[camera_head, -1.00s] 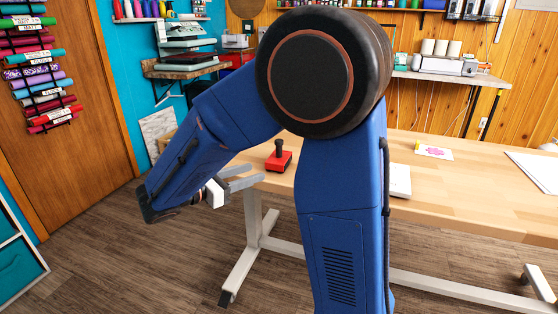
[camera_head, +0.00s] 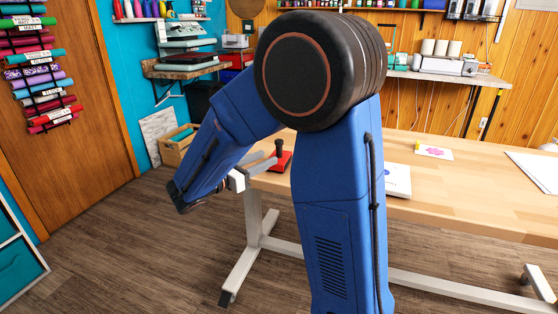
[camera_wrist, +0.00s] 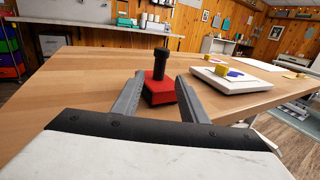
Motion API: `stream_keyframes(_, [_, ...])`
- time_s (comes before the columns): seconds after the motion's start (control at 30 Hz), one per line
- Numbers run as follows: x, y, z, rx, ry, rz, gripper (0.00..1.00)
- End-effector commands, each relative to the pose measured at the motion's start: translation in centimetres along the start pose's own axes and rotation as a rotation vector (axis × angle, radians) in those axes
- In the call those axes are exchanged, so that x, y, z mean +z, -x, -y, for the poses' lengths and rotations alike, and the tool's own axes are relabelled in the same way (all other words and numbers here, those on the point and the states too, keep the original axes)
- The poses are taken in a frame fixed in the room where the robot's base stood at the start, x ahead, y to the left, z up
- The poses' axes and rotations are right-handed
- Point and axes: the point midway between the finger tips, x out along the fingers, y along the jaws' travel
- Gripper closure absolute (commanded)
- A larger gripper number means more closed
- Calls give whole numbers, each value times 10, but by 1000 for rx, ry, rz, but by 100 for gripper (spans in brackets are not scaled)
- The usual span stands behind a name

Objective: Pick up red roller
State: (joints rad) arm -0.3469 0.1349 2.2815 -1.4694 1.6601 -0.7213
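The red roller, with a red block-shaped base and an upright black handle, stands on the wooden table (camera_head: 470,190) near its left end. It shows in the head view (camera_head: 283,164), partly hidden by my gripper and arm, and in the wrist view (camera_wrist: 160,88). My gripper (camera_head: 268,163) is open, with its grey fingers pointing at the roller from the table's left end. In the wrist view the two fingertips (camera_wrist: 161,78) appear on either side of the red base. I cannot tell whether they touch it.
A pink-printed card (camera_head: 434,152) and a white sheet (camera_head: 535,170) lie farther right. A wooden crate (camera_head: 178,148) stands on the floor behind. The table's front middle is clear.

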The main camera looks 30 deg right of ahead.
Motion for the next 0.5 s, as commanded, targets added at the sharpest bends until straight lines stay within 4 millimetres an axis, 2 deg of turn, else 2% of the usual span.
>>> stream_keyframes(0.1, [0,-14,0,-3,0,0,61])
stream_keyframes(0.37, [0,-26,0,0,0,0,61])
stream_keyframes(0.5, [-1,-39,0,-4,0,0,61])
